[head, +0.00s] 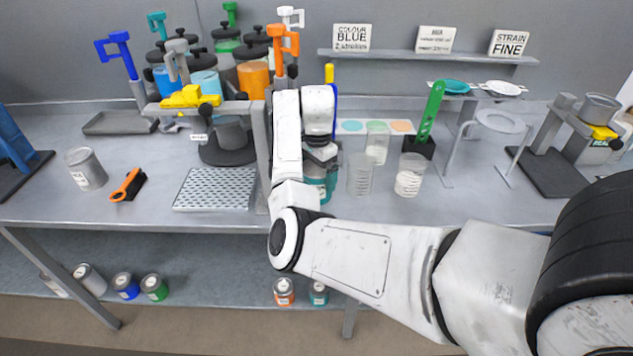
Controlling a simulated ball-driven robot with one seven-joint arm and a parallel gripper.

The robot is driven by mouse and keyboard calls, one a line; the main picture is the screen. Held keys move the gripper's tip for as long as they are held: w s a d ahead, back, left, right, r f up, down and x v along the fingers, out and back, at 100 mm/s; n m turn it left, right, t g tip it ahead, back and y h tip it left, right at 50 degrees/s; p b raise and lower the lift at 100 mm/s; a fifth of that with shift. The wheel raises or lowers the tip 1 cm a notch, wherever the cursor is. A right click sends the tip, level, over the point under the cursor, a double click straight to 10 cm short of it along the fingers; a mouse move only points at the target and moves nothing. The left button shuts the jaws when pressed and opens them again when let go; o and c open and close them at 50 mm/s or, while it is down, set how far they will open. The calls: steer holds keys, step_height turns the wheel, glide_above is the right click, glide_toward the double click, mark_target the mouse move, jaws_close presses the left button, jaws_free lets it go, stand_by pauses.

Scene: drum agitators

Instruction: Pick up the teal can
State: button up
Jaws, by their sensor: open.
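A can with a teal band (330,187) stands on the bench near its front edge, partly hidden behind my white arm. My gripper (322,158) is just above this can, pointing down with its jaws open. The fingers are small and partly covered, so I cannot tell whether they touch the can or stand around its top. A smaller can with a teal band (318,294) stands on the lower shelf under the bench, beside an orange-banded can (284,292).
Clear beakers (410,175) and a green-handled tool in a black holder (428,120) stand to the right.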

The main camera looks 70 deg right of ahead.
steer(key=shift+f, duration=1.2)
steer(key=shift+c, duration=0.5)
steer(key=c, duration=0.8)
